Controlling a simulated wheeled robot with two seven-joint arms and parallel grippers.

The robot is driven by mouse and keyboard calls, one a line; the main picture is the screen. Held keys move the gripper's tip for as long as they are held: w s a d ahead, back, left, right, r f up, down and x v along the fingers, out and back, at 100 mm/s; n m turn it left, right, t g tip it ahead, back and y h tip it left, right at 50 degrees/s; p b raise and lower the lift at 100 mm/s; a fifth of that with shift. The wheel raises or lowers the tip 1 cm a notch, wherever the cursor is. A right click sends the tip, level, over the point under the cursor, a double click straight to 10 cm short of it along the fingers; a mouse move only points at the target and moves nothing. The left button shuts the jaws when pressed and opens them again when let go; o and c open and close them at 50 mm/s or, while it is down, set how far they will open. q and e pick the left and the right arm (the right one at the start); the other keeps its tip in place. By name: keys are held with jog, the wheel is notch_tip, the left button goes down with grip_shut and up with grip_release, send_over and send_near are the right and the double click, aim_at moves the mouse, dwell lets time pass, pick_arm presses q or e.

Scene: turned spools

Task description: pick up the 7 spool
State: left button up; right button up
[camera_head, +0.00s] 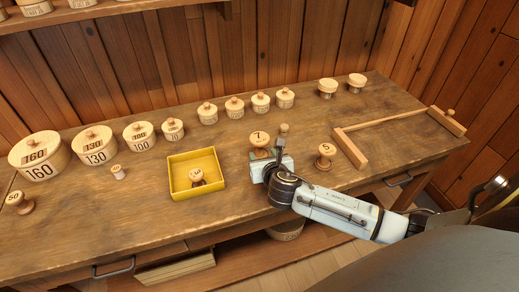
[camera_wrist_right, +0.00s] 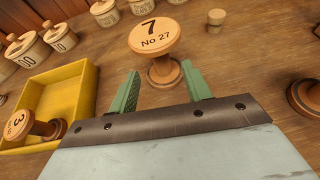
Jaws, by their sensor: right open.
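The 7 spool (camera_head: 259,138) stands upright on the bench, right of the yellow box. In the right wrist view its pale round top (camera_wrist_right: 154,36) reads "7 No 27", with a darker base below. My right gripper (camera_wrist_right: 160,67) is open, its green fingers apart to the left and right of the spool's lower part. Nothing is gripped, and I cannot tell whether the fingers reach around the stem. In the head view the right gripper (camera_head: 268,157) is just in front of the spool and hides its lower part. My left gripper is not in view.
The yellow box (camera_head: 212,154) holds another spool (camera_head: 196,175). The 5 spool (camera_head: 325,155) stands right of my gripper, near a wooden frame (camera_head: 350,148). Lidded canisters (camera_head: 139,136) line the back. A small peg (camera_head: 284,130) is close behind the gripper.

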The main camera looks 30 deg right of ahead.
aim_at(260, 151)
jog(key=shift+f+b+x, duration=0.2)
jog(key=shift+b+x, duration=0.5)
jog(key=shift+x, duration=2.5)
jog(key=shift+s, duration=0.1)
jog(key=shift+c, duration=0.3)
grip_shut()
